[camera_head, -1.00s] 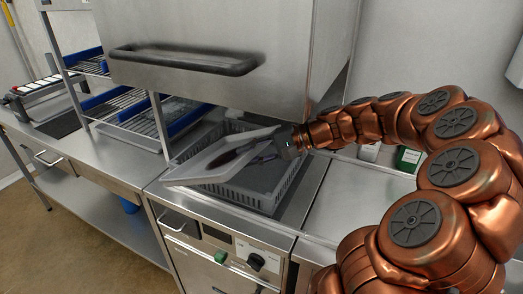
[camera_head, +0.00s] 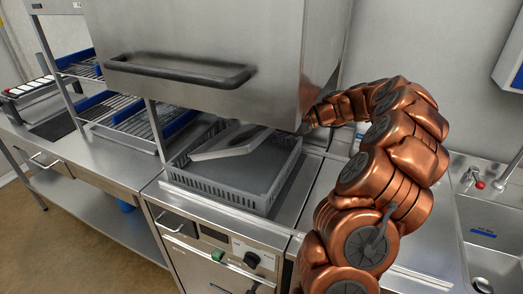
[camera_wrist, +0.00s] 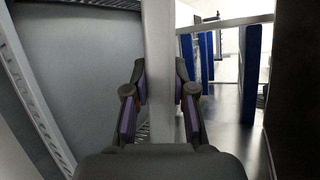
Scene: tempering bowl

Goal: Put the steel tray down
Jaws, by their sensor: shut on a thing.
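The steel tray (camera_head: 228,143) is a pale grey, shallow piece in the head view. It lies slanted at the back of the grey dishwasher basket (camera_head: 235,203), partly hidden by the raised hood. I cannot tell whether it touches the basket's floor. In the head view my gripper is hidden behind the hood's lower right corner. In the wrist view my gripper (camera_wrist: 160,85) has a finger on each side of a pale upright edge of the tray (camera_wrist: 158,45) and is shut on it.
The steel hood (camera_head: 205,40) with its dark handle (camera_head: 178,72) hangs over the basket. Blue-edged wire racks (camera_head: 135,118) stand to the left. The steel counter right of the basket is partly clear. A sink (camera_head: 490,245) is at the far right.

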